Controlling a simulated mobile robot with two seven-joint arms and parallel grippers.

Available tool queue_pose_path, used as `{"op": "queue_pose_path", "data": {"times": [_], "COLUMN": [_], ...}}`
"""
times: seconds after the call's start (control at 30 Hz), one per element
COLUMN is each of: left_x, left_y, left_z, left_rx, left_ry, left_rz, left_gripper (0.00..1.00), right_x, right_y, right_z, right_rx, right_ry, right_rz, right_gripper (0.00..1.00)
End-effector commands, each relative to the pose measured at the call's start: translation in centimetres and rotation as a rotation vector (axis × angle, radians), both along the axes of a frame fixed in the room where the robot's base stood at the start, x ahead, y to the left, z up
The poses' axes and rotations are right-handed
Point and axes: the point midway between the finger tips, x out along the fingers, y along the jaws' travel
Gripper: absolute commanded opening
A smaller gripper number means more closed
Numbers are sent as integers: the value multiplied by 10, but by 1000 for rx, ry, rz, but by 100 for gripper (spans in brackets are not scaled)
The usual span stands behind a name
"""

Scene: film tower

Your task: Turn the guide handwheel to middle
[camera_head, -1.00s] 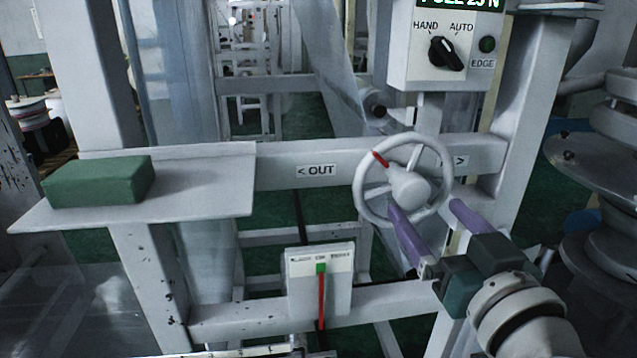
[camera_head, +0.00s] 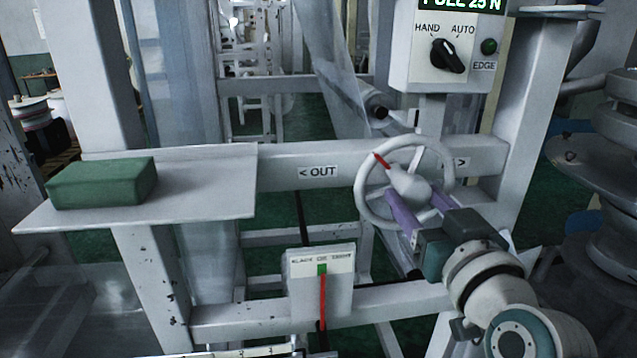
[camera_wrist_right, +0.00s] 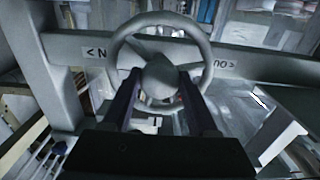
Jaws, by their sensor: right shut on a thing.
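The guide handwheel (camera_head: 362,190) is a grey ring with spokes, a cone-shaped hub and a red mark at its upper left. It is mounted on the grey crossbeam, between an OUT label (camera_head: 317,172) and a second, mostly hidden label. My right gripper (camera_head: 414,196) has its purple fingers at the wheel, one on each side of the hub, and is shut on it. In the right wrist view the wheel (camera_wrist_right: 206,50) is straight ahead, with the hub (camera_wrist_right: 158,82) between the two dark fingers. My left gripper is not in view.
A control box (camera_head: 455,65) with a HAND/AUTO knob and a green button is above the wheel. A green block (camera_head: 100,184) lies on a shelf (camera_head: 215,185) at left. A white gauge plate (camera_head: 337,285) with a green mark and red strip is below the crossbeam.

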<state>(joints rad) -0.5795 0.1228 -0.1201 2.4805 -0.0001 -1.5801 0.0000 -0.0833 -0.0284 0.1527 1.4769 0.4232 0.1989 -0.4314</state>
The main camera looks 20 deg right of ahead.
Motion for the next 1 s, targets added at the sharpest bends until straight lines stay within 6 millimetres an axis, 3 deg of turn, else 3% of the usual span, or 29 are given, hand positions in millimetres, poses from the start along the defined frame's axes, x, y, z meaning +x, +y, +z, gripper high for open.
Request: {"op": "queue_pose_path", "data": {"times": [0.07,0.43,1.0], "left_x": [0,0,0], "left_y": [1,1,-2], "left_z": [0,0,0], "left_rx": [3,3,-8], "left_ry": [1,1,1], "left_rz": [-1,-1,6], "left_gripper": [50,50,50], "right_x": [0,0,0], "right_y": [0,0,0], "right_z": [0,0,0], "right_rx": [0,0,15], "right_ry": [0,0,-5], "right_rz": [0,0,0], "right_gripper": [41,0,0]}}
